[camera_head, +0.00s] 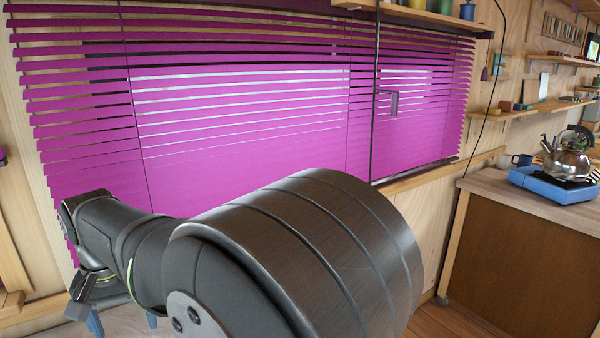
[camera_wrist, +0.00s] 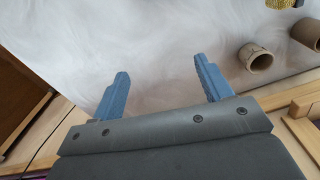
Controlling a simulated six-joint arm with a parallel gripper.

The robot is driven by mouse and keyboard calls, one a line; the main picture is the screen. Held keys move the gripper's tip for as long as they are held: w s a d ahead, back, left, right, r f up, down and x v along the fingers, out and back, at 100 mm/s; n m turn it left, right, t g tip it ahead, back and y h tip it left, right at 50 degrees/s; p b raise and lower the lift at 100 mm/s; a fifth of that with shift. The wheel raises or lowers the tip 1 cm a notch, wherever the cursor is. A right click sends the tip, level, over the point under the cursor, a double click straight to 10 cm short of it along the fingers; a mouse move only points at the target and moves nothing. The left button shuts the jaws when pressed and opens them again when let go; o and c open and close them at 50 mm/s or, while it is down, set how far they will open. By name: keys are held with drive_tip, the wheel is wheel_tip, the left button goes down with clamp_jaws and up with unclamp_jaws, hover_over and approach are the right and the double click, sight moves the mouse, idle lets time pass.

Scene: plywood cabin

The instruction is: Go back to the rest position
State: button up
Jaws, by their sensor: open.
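My gripper (camera_wrist: 160,82) shows in the wrist view with its two blue fingers spread wide apart. It is open, and nothing is between the fingers. Behind the fingers is a pale whitish surface (camera_wrist: 150,40). In the head view my arm reaches to the left in front of the window, and the blue fingertips of my gripper (camera_head: 124,322) show at the lower left edge, partly cut off. A pale surface lies beneath them there.
Purple blinds (camera_head: 240,110) cover the window close behind my arm. In the wrist view a cardboard tube (camera_wrist: 256,57), another brown roll (camera_wrist: 308,30) and a yellowish object (camera_wrist: 280,3) are at the upper right. A kettle (camera_head: 568,158) stands on a blue stove (camera_head: 552,186) at the far right.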

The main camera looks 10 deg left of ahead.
drive_tip(key=w+d+f+m, duration=0.2)
drive_tip(key=w+d, duration=0.4)
drive_tip(key=w, duration=0.3)
drive_tip(key=w+d+f+m, duration=0.2)
drive_tip(key=w+d+f, duration=0.2)
drive_tip(key=w, duration=0.5)
drive_tip(key=w+d+f+m, duration=0.2)
drive_tip(key=w+d+f, duration=0.1)
drive_tip(key=w+d, duration=0.5)
drive_tip(key=shift+w+d+f, duration=0.2)
drive_tip(key=shift+w+f, duration=0.15)
drive_tip(key=shift+w, duration=0.6)
